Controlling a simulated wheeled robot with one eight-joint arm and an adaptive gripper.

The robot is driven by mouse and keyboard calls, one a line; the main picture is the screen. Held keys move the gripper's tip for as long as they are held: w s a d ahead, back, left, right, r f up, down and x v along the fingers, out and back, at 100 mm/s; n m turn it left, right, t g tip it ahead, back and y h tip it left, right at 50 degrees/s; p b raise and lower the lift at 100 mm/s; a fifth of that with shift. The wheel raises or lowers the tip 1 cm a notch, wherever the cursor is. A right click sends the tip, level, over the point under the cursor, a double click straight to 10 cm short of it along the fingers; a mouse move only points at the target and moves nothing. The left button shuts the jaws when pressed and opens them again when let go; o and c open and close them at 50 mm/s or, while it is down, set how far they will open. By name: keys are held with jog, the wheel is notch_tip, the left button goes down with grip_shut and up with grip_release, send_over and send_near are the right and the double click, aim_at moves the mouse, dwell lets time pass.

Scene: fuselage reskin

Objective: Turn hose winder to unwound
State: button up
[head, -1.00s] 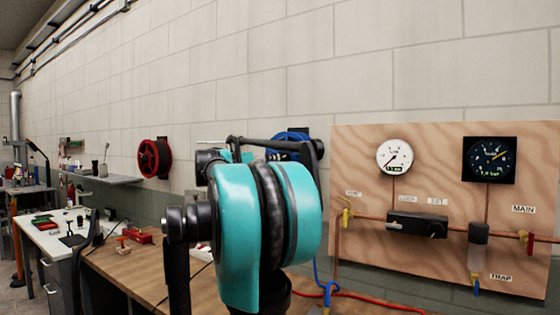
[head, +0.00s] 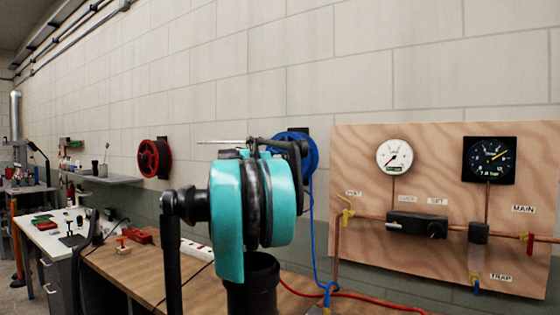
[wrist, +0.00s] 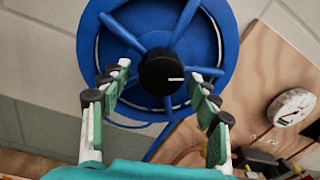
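The hose winder is a blue spoked reel (wrist: 222,60) on the wall, filling the upper middle of the wrist view. Its black round hub knob (wrist: 165,72) carries a short white mark pointing right. In the head view the blue reel (head: 311,155) shows partly behind my arm, with a blue hose hanging down. My gripper (wrist: 159,78) is open, one finger on each side of the knob. A gap shows between fingers and knob; I cannot tell how deep the fingertips are. My arm hides the gripper in the head view.
A plywood panel (head: 380,150) with gauges, pipes and valves stands right of the blue reel. A red reel (head: 155,158) hangs farther left. Below runs a wooden bench (head: 130,268) with a red hose (head: 370,297) and a white power strip (head: 196,251).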

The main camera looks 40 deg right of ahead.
jog(key=c, duration=0.9)
jog(key=shift+m, duration=0.3)
jog(key=shift+s+r+n+t+y, duration=0.1)
jog(key=shift+n+t, duration=0.25)
jog(key=shift+n, duration=5.2)
jog(key=shift+s+r+n+t+y, duration=0.1)
jog(key=shift+n+t, duration=0.3)
jog(key=shift+n, duration=5.1)
jog(key=shift+n+t+y, duration=0.1)
jog(key=shift+n+t, duration=0.25)
jog(key=shift+n, duration=5.2)
